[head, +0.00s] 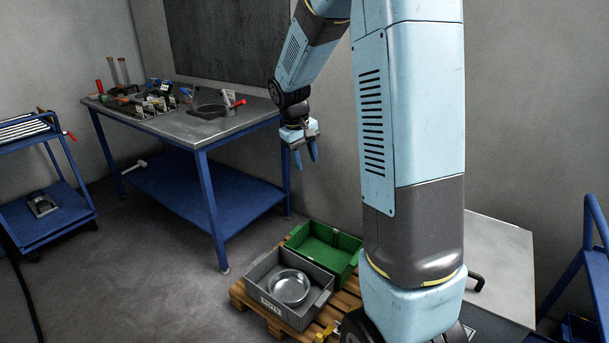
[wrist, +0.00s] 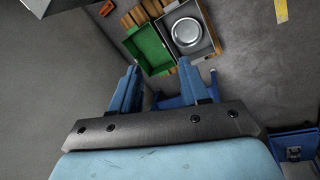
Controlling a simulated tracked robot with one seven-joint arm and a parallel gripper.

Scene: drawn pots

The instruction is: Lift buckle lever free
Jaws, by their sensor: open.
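My gripper (head: 304,156) hangs in the air to the right of the blue-legged workbench (head: 180,125), pointing down. Its two blue fingers are apart with nothing between them, as the wrist view (wrist: 158,68) also shows. I cannot clearly make out a buckle lever in either view. A small part with a red handle (head: 232,98) stands at the bench's right end, close to a dark round pot-like item (head: 208,108); its details are too small to tell. A shiny metal pot (head: 290,287) sits in a grey crate (head: 266,306), also visible in the wrist view (wrist: 187,32).
A green crate (head: 326,246) stands beside the grey one on a wooden pallet (head: 245,299) on the floor. Several tools and fittings crowd the bench's back left. A blue cart (head: 45,215) stands at the left. A grey cabinet (head: 500,262) is at the right.

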